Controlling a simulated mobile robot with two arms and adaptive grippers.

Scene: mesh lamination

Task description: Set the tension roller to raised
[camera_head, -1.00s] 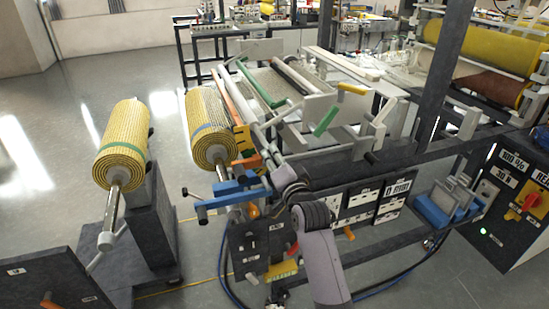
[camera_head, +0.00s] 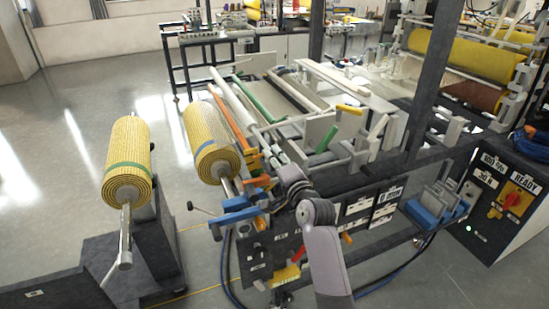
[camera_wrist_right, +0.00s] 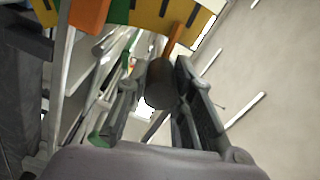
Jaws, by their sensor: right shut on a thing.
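In the right wrist view an orange lever (camera_wrist_right: 174,42) with a dark rounded knob (camera_wrist_right: 160,84) runs down from a yellow scale plate (camera_wrist_right: 150,14) with black marks. My right gripper (camera_wrist_right: 158,92) is shut on the knob, with one finger on each side. In the head view my right gripper (camera_head: 268,181) is at the left end of the machine, close to the yellow and orange parts (camera_head: 252,160). The lever is too small to make out there. A long orange bar (camera_head: 232,112) runs along the machine behind; I cannot tell which roller is the tension roller. My left gripper is not in view.
Two yellow mesh rolls stand left, one on a separate stand (camera_head: 128,165) and one beside the machine (camera_head: 207,135). Blue parts (camera_head: 240,209) and a thin knobbed rod (camera_head: 205,210) lie close to my gripper. A control cabinet (camera_head: 505,195) stands right. The far-left floor is clear.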

